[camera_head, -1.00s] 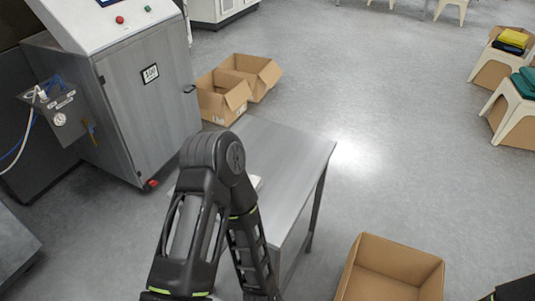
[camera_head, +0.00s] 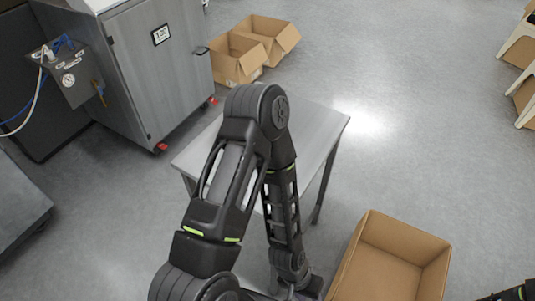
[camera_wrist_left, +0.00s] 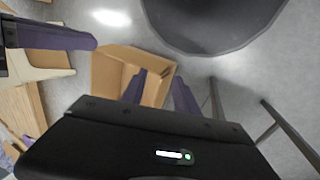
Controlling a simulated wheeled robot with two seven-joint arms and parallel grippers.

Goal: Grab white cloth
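No white cloth can be made out now; my left arm covers part of the grey metal table (camera_head: 312,128) where it could lie. In the head view my left arm bends over the table and its wrist reaches down at the bottom edge, left of an open cardboard box (camera_head: 402,238). In the left wrist view the two fingers of my left gripper (camera_wrist_left: 158,92) stand apart with nothing seen between them, in front of the cardboard box (camera_wrist_left: 112,72). Part of my right arm shows at the bottom right corner of the head view; its fingers are not clear.
A grey washer cabinet (camera_head: 160,75) stands at the left. Two open cardboard boxes (camera_head: 268,38) sit on the floor behind the table. Pale stools with boxes (camera_head: 524,95) are at the right edge.

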